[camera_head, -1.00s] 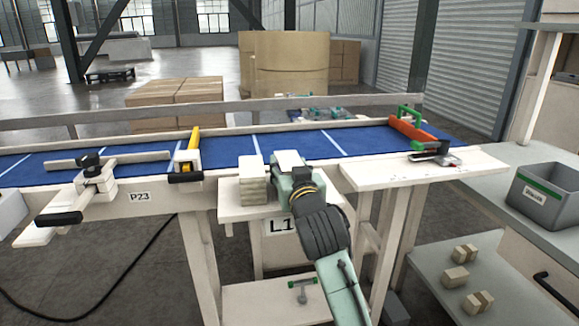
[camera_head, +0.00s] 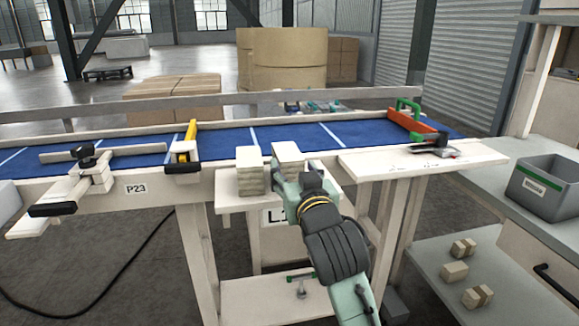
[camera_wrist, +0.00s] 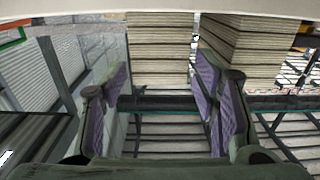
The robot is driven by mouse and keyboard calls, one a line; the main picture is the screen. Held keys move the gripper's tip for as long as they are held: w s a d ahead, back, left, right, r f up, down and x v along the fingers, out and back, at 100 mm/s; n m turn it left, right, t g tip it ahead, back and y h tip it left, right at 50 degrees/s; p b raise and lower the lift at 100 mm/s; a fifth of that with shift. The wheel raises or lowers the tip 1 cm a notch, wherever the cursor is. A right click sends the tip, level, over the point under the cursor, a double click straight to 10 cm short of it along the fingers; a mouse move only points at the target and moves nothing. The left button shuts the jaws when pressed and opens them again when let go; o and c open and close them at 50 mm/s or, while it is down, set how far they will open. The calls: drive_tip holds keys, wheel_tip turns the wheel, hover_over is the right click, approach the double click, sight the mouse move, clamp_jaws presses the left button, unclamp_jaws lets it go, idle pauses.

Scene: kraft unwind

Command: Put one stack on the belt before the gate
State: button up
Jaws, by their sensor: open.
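Two stacks of pale sheets stand side by side on the small shelf (camera_head: 232,204) in front of the belt. The left stack (camera_head: 250,172) is in plain view; the right stack (camera_head: 287,149) is partly hidden by my gripper (camera_head: 288,180). In the wrist view my gripper (camera_wrist: 162,88) is open, its purple pads wide apart. One stack (camera_wrist: 160,50) is beyond the fingertips, in line with the gap; the other stack (camera_wrist: 240,50) is to the right. The blue belt (camera_head: 225,146) runs behind the shelf.
A white side table (camera_head: 425,158) with a small clamp-like tool (camera_head: 433,150) adjoins the shelf at right. A grey bin (camera_head: 545,190) stands on the right bench, and small blocks (camera_head: 454,272) lie on its lower shelf. The belt between the bars is clear.

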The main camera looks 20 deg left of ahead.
drive_tip(key=v, duration=0.5)
drive_tip(key=shift+b, duration=0.35)
